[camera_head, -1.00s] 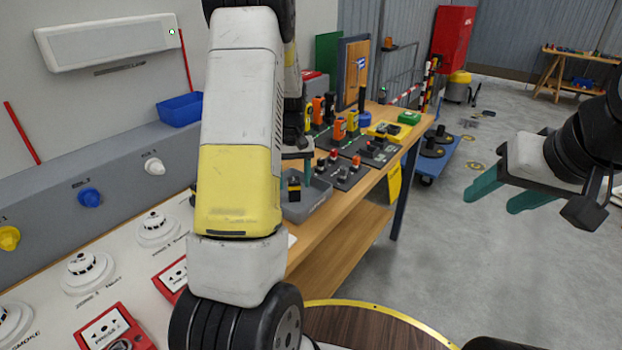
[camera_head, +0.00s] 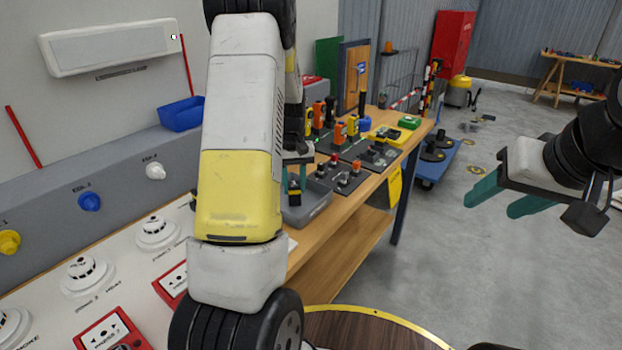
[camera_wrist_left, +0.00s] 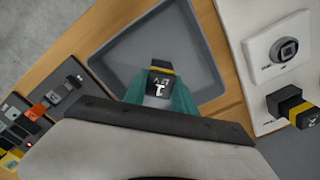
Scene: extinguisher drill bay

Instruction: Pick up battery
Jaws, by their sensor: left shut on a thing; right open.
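The battery (camera_head: 294,196) is a small black block with a yellow band. My left gripper (camera_head: 294,178) has its teal fingers shut on it, one on each side. The left wrist view also shows the battery (camera_wrist_left: 158,86), with a white mark on its face, between the fingertips (camera_wrist_left: 158,76). It is over the grey tray (camera_head: 318,207); I cannot tell whether it touches the tray floor. The left arm hides part of the bench. My right gripper (camera_head: 500,196) is open and empty over the floor at the right.
A similar black and yellow block (camera_wrist_left: 290,106) is by the white detector panel (camera_wrist_left: 262,20). Dark plates with knobs (camera_head: 340,173) and orange devices (camera_head: 340,133) stand behind the tray on the wooden bench (camera_head: 342,228). A blue bin (camera_head: 182,114) is at the left.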

